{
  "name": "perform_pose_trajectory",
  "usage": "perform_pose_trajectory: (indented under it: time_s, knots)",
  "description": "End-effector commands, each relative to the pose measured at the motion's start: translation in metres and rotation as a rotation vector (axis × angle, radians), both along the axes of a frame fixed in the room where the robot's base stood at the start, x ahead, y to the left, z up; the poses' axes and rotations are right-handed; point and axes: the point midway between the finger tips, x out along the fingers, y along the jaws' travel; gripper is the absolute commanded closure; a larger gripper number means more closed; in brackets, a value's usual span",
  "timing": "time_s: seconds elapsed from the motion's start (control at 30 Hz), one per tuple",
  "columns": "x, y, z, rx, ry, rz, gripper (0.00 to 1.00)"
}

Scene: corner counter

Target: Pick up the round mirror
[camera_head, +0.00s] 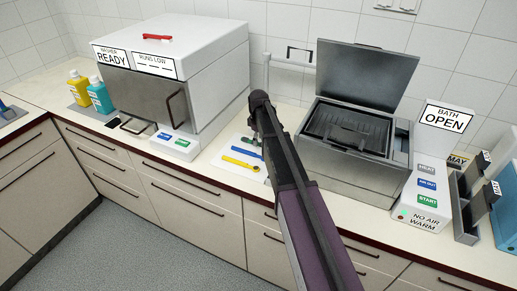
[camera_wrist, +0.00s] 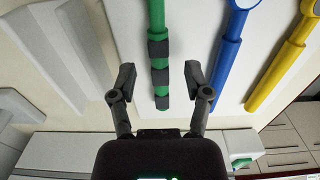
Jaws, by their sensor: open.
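Three tools with coloured handles lie side by side on a white mat (camera_wrist: 195,30). In the wrist view they are a green handle with dark bands (camera_wrist: 157,25), a blue handle (camera_wrist: 229,52) and a yellow handle (camera_wrist: 278,70). Their far ends are cut off or barely show, so I cannot tell which one is the round mirror. My gripper (camera_wrist: 160,76) is open, with one finger on each side of the green handle; contact is not visible. In the head view, the yellow tool (camera_head: 240,163) and blue tool (camera_head: 248,152) show beside my arm, which hides my gripper.
A white washer (camera_head: 215,60) stands left of the mat, and an open metal bath (camera_head: 350,175) stands to the right. A control box (camera_head: 425,190) and a grey holder (camera_head: 466,210) are further right. Yellow (camera_head: 78,88) and teal (camera_head: 99,95) bottles stand at the far left.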

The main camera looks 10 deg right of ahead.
Motion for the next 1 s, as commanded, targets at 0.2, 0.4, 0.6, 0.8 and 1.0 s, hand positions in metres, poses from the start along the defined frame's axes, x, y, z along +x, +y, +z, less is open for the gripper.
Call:
perform_pose_trajectory:
  time_s: [0.2, 0.4, 0.6, 0.8, 1.0]
  knots:
    - [0.0001, -0.0001, -0.0151, 0.000, 0.000, 0.000, 0.37]
    - [0.0001, -0.0001, -0.0165, 0.000, 0.000, 0.000, 0.37]
    - [0.0000, 0.0000, -0.0161, 0.000, 0.000, 0.000, 0.37]
    - [0.0001, 0.0001, -0.0161, 0.000, 0.000, 0.000, 0.37]
    - [0.0000, 0.0002, -0.0161, 0.000, 0.000, 0.000, 0.67]
